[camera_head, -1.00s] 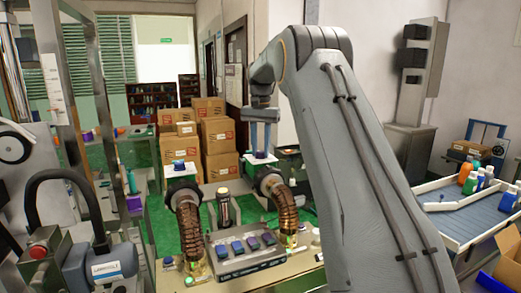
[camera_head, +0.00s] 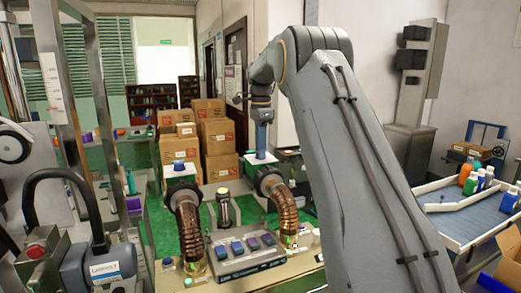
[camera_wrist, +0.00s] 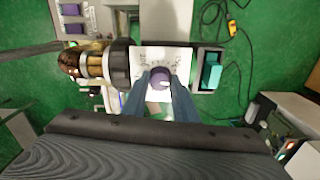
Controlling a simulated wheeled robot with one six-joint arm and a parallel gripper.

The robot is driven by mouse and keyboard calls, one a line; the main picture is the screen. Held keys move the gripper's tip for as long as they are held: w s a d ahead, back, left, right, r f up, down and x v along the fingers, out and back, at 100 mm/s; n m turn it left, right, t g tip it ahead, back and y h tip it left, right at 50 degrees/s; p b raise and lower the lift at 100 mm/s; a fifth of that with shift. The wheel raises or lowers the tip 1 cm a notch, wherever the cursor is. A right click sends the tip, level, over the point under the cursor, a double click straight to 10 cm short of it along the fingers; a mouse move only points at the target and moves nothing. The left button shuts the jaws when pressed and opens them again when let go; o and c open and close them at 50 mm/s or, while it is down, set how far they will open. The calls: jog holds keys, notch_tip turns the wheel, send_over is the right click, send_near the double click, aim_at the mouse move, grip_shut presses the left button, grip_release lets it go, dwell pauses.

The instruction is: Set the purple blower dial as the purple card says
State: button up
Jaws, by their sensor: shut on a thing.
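The purple dial (camera_wrist: 160,76) sits on a white plate with scale marks (camera_wrist: 143,59) in the wrist view. My gripper (camera_wrist: 160,84) is shut on this dial, with a blue finger on each side. A pale mark shows on the dial's right side; the exact setting is too small to read. In the head view my gripper (camera_head: 261,150) points straight down at the right white plate (camera_head: 249,161), and its fingers mostly cover the dial. I cannot make out a purple card in either view.
A ribbed brass hose (camera_head: 284,215) with a dark collar (camera_wrist: 119,64) stands beside the plate. A grey box (camera_head: 250,262) with blue and purple blocks lies in front.

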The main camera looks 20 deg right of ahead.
jog(key=shift+m, duration=1.9)
jog(key=o, duration=1.1)
jog(key=shift+c, duration=0.2)
jog(key=shift+r, duration=0.1)
jog(key=shift+r+b, duration=1.45)
jog(key=shift+r, duration=2.4)
jog(key=shift+s, duration=0.1)
